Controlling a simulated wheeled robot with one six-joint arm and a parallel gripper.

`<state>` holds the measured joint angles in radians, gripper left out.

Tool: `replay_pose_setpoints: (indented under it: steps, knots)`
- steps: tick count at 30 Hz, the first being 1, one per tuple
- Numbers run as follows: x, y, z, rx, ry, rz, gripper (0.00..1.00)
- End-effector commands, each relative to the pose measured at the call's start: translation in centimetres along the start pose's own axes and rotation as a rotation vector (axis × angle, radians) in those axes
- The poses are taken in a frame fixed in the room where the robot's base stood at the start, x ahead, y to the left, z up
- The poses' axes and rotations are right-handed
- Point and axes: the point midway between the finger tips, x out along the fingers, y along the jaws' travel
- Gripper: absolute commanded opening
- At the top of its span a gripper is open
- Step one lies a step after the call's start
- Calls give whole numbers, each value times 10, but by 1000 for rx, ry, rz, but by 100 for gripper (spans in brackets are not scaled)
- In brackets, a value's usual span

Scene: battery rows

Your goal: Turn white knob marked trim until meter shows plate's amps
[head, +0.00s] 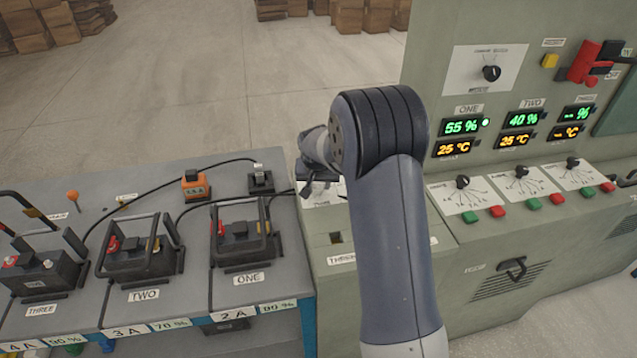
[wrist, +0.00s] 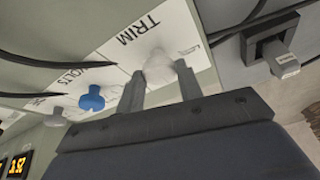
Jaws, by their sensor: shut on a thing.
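The white knob (wrist: 157,66) sits on a white plate marked TRIM (wrist: 137,31) in the wrist view. My gripper (wrist: 160,84) is shut on it, one finger on each side. In the head view my gripper (head: 315,188) is over the left end of the green console, and my arm hides the knob. Plates on the bench's front edge read 4 A, 3 A (head: 127,332) and 2 A (head: 234,314), the last below the unit marked ONE (head: 240,245).
A blue knob (wrist: 92,100) by the word VOLTS is close left of my gripper in the wrist view. Black cables cross above it, and a grey-handled black block (wrist: 275,58) is at right. The console (head: 500,250) carries more knobs and buttons.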

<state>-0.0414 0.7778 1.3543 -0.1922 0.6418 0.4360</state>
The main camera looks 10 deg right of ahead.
Motion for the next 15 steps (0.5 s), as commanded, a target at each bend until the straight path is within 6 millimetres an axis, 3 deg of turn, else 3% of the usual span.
replay_pose_setpoints:
  steps: [4,15]
  knots:
    - [0,0,0,0,0,0,12]
    - [0,2,0,-122,-1,-52,12]
